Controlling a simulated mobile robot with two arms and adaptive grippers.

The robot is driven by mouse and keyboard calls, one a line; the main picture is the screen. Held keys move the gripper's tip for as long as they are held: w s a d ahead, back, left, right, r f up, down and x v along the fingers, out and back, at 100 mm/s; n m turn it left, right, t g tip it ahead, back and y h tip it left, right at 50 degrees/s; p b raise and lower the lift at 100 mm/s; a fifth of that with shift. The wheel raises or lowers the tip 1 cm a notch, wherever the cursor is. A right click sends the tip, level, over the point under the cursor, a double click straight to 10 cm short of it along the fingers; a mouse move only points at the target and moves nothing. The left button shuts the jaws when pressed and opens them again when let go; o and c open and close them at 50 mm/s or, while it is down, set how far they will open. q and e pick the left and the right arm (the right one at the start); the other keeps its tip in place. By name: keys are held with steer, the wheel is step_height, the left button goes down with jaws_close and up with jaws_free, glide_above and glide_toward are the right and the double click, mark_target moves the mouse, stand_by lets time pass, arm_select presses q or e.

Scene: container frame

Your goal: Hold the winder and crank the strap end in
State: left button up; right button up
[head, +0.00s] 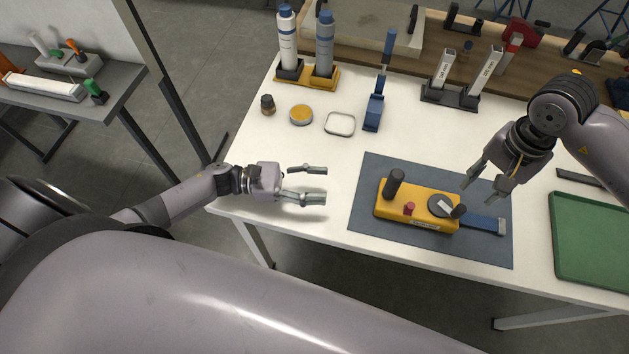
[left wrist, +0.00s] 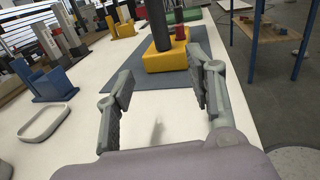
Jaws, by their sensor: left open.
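The yellow winder (head: 420,208) lies on a blue-grey mat (head: 372,232) on the white table. It has a black upright handle (head: 394,183) at its left, a small red knob (head: 409,208) and a grey round crank (head: 441,206) with a dark knob. The blue strap end (head: 486,223) sticks out at its right. My left gripper (head: 314,184) is open and empty, left of the winder and apart from it. In the left wrist view the winder (left wrist: 170,58) shows ahead between the fingers. My right gripper (head: 480,188) is open above the mat, up and right of the crank.
A green tray (head: 590,272) lies at the right. Behind stand two bottles (head: 325,45) in a yellow holder, a blue stand (head: 374,112), a white dish (head: 340,124) and a yellow-topped tin (head: 301,115). The table between left gripper and winder is clear.

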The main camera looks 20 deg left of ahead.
mark_target(391, 189)
arm_select(q)
steer(key=x, duration=1.7)
steer(key=shift+d, duration=0.15)
jaws_close()
stand_by(0.4)
